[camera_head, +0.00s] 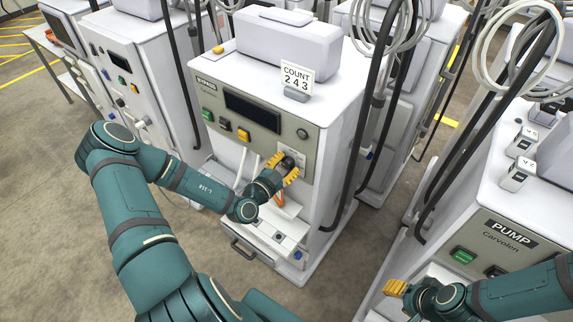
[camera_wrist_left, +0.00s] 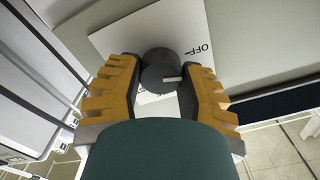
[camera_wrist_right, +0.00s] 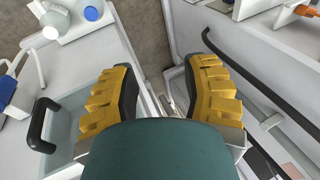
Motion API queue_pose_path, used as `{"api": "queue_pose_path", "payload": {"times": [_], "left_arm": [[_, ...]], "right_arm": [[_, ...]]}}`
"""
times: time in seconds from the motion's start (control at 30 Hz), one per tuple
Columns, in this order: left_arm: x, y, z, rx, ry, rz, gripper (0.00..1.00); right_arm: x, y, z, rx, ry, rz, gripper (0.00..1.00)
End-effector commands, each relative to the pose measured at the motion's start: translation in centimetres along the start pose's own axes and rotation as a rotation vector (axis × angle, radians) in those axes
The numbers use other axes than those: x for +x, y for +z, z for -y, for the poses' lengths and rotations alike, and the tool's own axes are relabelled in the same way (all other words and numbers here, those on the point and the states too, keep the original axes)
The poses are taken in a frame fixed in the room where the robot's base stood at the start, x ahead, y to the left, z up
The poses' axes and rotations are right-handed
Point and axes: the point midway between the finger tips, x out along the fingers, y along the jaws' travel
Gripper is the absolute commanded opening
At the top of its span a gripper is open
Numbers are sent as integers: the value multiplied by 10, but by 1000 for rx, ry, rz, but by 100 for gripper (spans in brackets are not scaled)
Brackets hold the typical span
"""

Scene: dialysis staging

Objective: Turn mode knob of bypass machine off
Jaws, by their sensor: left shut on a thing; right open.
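The bypass machine (camera_head: 222,110) stands in the middle of the head view, with a grey front panel and a dark screen. Its mode knob is a dark round knob (camera_wrist_left: 161,72) on a white plate (camera_wrist_left: 118,38) marked OFF. My right gripper (camera_wrist_right: 166,85) is open and empty, low near the pump machine.
The pump machine (camera_head: 482,243) stands at the right. A COUNT 243 card (camera_head: 296,77) is on top of the bypass machine. Dark poles and coiled tubes (camera_head: 375,80) rise around the machines. Floor is free at the left (camera_head: 45,160).

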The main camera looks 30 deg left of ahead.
Motion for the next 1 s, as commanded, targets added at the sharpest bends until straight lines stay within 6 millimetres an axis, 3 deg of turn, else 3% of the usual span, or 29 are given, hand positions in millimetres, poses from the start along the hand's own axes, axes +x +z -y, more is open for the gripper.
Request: {"api": "queue_pose_path", "payload": {"times": [0.4,1.0], "left_arm": [[1,-1,2,-243,-3,-5,4],[1,-2,2,-299,-2,-5,4]], "right_arm": [[0,0,0,0,0,0,47],[0,0,0,0,0,0,47]]}}
